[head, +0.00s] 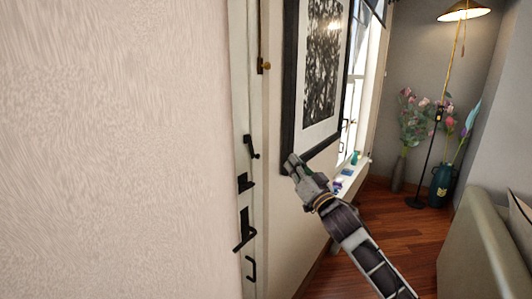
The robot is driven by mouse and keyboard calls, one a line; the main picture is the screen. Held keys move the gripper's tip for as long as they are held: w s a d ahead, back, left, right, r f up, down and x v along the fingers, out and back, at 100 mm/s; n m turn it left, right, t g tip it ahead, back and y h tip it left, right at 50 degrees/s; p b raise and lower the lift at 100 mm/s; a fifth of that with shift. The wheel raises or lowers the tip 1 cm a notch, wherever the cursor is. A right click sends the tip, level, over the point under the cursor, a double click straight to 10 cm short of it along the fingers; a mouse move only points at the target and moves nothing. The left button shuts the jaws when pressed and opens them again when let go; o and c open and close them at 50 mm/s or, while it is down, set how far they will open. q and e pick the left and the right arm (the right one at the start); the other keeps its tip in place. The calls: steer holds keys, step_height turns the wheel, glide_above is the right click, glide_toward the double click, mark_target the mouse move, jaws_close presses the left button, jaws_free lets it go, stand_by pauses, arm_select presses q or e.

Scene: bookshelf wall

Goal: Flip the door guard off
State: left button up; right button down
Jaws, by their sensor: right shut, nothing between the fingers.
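A narrow white door (243,90) stands edge-on at centre left. A small brass fitting (264,66) sits high on its right edge and looks like the door guard; its exact position, flipped on or off, is too small to tell. Lower on the door are a black latch piece (251,147) and a black lever handle (243,232). My right gripper (292,164) is shut and empty, in front of the wall at the lower left corner of the picture frame. It is right of and well below the brass fitting, apart from it. My left gripper is not in view.
A plain wall (120,150) fills the left. A black-framed picture (318,70) hangs right of the door. A windowsill (350,178) with small items, flower vases (440,185), a lamp (465,12) and a sofa (485,240) are at right. Some wooden floor (400,235) is clear.

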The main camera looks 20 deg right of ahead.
mark_target(254, 149)
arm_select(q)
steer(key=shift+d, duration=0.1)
arm_select(e)
steer(key=m, duration=0.7)
steer(key=shift+s+a+r, duration=0.2)
steer(key=shift+a+r, duration=0.1)
steer(key=shift+r, duration=0.1)
steer(key=shift+w+r, duration=0.1)
steer(key=shift+w, duration=0.1)
steer(key=p+x, duration=0.2)
steer(key=x, duration=0.7)
steer(key=shift+w+a+r, duration=0.1)
steer(key=shift+w+r, duration=0.1)
steer(key=shift+w, duration=0.1)
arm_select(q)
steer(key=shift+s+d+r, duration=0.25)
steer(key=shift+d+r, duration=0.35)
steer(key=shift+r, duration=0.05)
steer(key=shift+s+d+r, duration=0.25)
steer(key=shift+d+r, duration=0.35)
arm_select(e)
steer(key=shift+s+a+f, duration=0.3)
steer(key=shift+a+f, duration=0.35)
steer(key=shift+a, duration=0.05)
steer(key=shift+s+a+f, duration=0.3)
steer(key=shift+a+f, duration=0.4)
steer(key=shift+a, duration=0.05)
